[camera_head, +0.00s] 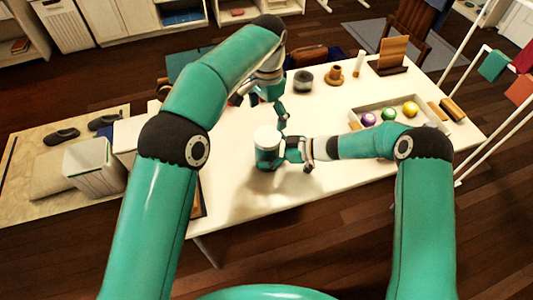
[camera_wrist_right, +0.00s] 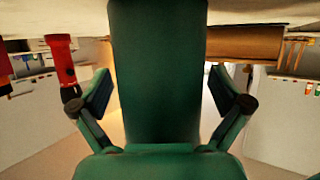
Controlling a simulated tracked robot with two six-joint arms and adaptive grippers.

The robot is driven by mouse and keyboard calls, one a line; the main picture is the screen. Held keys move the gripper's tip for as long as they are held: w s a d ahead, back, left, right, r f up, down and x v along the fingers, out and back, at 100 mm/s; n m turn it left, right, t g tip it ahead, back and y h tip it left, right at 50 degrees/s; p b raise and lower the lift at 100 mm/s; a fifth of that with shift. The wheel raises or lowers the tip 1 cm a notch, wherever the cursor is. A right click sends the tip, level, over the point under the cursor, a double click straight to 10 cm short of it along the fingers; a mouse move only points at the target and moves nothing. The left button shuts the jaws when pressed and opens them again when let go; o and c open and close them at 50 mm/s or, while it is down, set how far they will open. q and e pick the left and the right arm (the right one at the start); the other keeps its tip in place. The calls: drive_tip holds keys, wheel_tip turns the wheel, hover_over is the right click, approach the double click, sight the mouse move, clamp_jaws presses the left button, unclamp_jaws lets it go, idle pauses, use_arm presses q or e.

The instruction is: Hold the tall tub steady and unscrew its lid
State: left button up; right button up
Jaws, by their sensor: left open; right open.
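The tall tub (camera_head: 267,157) stands upright on the white table, with a pale round lid (camera_head: 266,135) on top. My right gripper (camera_head: 284,154) is open at the tub's right side. In the right wrist view the tub's dark green body (camera_wrist_right: 156,70) fills the middle between the two open fingers (camera_wrist_right: 158,92), with a gap on each side. My left gripper (camera_head: 283,118) is open and points down, just behind and right of the lid, apart from it. The tub's underside is hidden.
The white table (camera_head: 345,175) is clear in front. A grey tray (camera_head: 362,108) with coloured balls lies at the right. A dark jar (camera_head: 303,81) and a wooden piece (camera_head: 335,75) stand at the back. A red torch (camera_wrist_right: 62,60) shows in the right wrist view.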

sight(267, 135)
drive_tip(key=shift+a, duration=0.1)
clamp_jaws()
use_arm(q)
drive_tip(key=m, duration=1.7)
drive_tip(key=shift+f+m, duration=0.25)
drive_tip(key=shift+m, duration=0.25)
drive_tip(key=shift+f, duration=3.75)
